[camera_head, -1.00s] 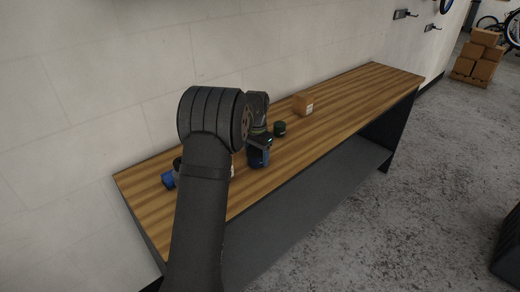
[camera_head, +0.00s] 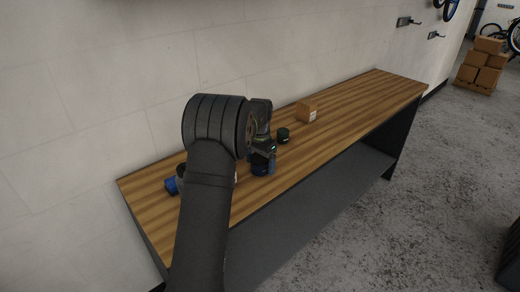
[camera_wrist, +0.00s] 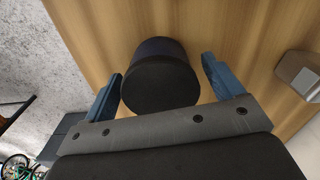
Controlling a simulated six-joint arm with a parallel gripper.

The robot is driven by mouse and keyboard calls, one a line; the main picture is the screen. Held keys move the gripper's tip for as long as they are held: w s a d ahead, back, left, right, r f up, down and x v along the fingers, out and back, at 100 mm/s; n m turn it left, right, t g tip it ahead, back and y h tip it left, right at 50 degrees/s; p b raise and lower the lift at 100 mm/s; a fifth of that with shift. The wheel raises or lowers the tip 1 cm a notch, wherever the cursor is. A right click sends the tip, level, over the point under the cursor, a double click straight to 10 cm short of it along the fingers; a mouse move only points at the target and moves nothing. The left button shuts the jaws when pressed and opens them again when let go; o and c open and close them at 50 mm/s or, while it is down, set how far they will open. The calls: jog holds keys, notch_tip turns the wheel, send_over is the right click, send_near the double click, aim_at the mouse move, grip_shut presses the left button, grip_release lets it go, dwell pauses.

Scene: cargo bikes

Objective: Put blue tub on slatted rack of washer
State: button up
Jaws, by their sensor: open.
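A dark blue tub with a black top (camera_head: 260,169) stands on the wooden bench in the head view, partly hidden by my gripper (camera_head: 264,157). In the wrist view the tub (camera_wrist: 160,82) lies between the two blue fingers of my gripper (camera_wrist: 162,70), with a gap on each side. My gripper is open and empty. A brighter blue object (camera_head: 171,185) sits at the bench's left end, partly hidden by my arm. I cannot make out a washer or slatted rack.
The bench's right end is clear. Stacked cartons (camera_head: 482,66) stand on the floor at far right.

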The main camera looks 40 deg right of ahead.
aim_at(260, 158)
jog(key=shift+o, duration=0.4)
notch_tip(260, 158, up, 17)
jog(key=shift+a+f, duration=0.1)
